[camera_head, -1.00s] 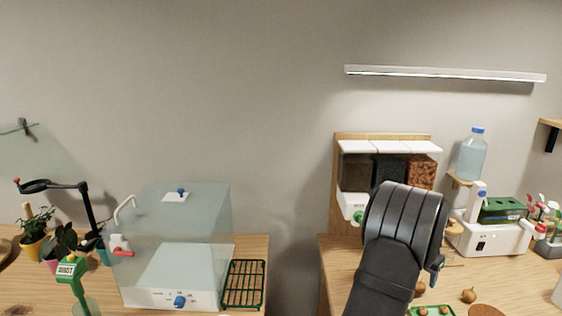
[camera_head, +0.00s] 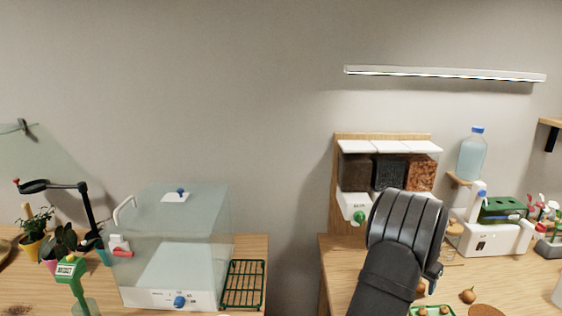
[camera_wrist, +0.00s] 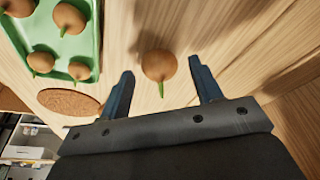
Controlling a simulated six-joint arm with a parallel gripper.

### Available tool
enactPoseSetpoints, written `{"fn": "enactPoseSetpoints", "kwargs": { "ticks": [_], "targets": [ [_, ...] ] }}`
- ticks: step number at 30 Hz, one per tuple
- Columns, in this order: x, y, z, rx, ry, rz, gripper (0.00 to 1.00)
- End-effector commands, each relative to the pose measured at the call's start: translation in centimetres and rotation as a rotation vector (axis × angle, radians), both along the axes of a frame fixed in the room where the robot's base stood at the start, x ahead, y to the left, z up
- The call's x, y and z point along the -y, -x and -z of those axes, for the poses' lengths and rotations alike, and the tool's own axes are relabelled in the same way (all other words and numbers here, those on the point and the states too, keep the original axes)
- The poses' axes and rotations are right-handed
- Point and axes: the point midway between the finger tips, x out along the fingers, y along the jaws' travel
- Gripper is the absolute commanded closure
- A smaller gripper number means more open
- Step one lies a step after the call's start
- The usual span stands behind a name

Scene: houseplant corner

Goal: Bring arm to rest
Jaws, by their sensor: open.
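My gripper (camera_wrist: 160,85) shows in the wrist view with its two fingers apart and nothing held between them. A brown bulb with a green shoot (camera_wrist: 159,65) lies on the wooden table beyond the fingertips, apart from them. In the head view my dark arm rises in front of the right-hand table, and it hides the fingers there. A bulb (camera_head: 468,296) also lies on that table to the right of my arm.
A green tray (camera_wrist: 75,45) holds several bulbs, beside a round cork mat (camera_wrist: 69,102). A dispenser with three bins (camera_head: 388,172) stands behind my arm. A white machine (camera_head: 490,238) and a water bottle (camera_head: 472,155) are to its right. A clear box (camera_head: 175,240) stands on the left table.

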Motion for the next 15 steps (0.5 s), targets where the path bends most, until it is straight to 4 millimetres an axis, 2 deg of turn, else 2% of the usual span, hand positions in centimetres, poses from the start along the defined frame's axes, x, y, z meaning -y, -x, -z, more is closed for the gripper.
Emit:
{"fn": "enactPoseSetpoints", "kwargs": {
  "ticks": [1, 3, 7, 15],
  "targets": [
    [0.1, -0.1, 0.7, -0.001, 0.0, 0.0, 0.41],
    [0.2, -0.2, -1.6, 0.005, 0.004, 0.0, 0.41],
    [0.1, -0.1, -4.1, 0.005, 0.003, 0.001, 0.41],
    [2.0, 4.5, -6.8, 0.001, 0.002, 0.004, 0.41]
  ]
}}
